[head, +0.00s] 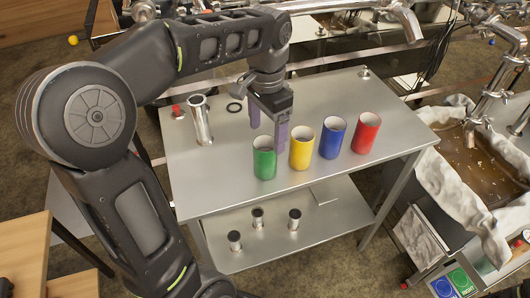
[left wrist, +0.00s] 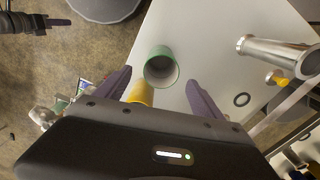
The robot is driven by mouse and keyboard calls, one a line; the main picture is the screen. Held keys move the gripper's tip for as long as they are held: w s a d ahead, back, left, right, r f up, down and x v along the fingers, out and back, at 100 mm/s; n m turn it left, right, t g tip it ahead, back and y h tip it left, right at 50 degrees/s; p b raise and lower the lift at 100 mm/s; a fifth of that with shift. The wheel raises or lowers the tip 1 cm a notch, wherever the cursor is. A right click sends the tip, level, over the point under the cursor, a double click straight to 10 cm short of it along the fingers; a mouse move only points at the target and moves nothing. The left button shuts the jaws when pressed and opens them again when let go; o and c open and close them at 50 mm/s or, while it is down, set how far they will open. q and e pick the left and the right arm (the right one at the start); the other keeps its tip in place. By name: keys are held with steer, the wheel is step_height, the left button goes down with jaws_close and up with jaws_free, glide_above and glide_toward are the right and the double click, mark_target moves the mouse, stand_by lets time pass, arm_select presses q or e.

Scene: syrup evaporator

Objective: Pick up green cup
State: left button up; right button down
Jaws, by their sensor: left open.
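The green cup (head: 265,158) stands upright on the steel table (head: 222,172), at the left end of a row of cups. In the left wrist view the green cup (left wrist: 160,67) lies ahead, between the lines of the two fingers. My left gripper (head: 268,125) is open and empty, just behind and above the green cup; its purple fingers also show in the left wrist view (left wrist: 160,92). I cannot tell from these frames whether a finger touches the cup.
Yellow (head: 301,148), blue (head: 331,138) and red (head: 366,132) cups stand to the right of the green one. A steel pipe (head: 200,120) stands upright at the table's left, near a black ring (head: 234,107). The table's front left is clear.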

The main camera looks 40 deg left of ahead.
mark_target(265, 153)
arm_select(q)
steer(key=shift+s, duration=0.1)
steer(key=shift+f, duration=1.3)
steer(key=shift+f, duration=0.15)
step_height(265, 153, down, 5)
steer(key=shift+s+a+p, duration=0.1)
steer(key=shift+a+p, duration=0.05)
steer(key=shift+p, duration=0.25)
steer(key=shift+c, duration=0.6)
steer(key=c, duration=1.3)
